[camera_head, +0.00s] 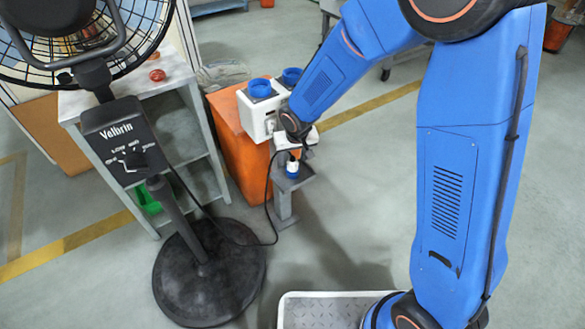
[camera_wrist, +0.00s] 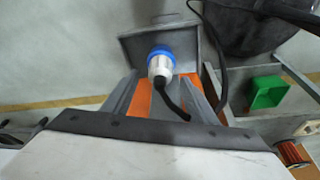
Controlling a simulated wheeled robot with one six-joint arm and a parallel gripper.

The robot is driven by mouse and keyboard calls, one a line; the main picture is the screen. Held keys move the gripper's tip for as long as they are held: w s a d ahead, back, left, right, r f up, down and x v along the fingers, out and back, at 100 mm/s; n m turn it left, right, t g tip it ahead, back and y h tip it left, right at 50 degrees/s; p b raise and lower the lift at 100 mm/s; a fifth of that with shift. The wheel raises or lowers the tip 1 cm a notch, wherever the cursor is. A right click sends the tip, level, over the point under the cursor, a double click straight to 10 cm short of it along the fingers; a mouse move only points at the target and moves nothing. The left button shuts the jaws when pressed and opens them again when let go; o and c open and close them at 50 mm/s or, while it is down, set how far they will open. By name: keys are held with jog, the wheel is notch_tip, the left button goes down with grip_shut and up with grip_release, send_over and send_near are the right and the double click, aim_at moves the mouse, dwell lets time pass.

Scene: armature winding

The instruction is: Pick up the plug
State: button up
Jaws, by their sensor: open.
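The plug (camera_head: 292,169) is blue and white and stands on a small grey stand (camera_head: 284,187). In the wrist view the plug (camera_wrist: 160,66) shows in front of the stand's grey plate (camera_wrist: 132,47), with a black cable (camera_wrist: 172,100) leaving its white end. My gripper (camera_wrist: 161,80) is open and empty. Its two grey fingers reach toward the plug from below in the picture, one on each side of it. I cannot tell whether they touch it. In the head view my gripper (camera_head: 300,141) is just above the plug, partly hidden by my arm.
A green bin (camera_wrist: 268,92) is at right in the wrist view.

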jog(key=shift+w+f, duration=0.15)
jog(key=shift+f, duration=0.5)
jog(key=c, duration=1.2)
jog(key=shift+r, duration=0.1)
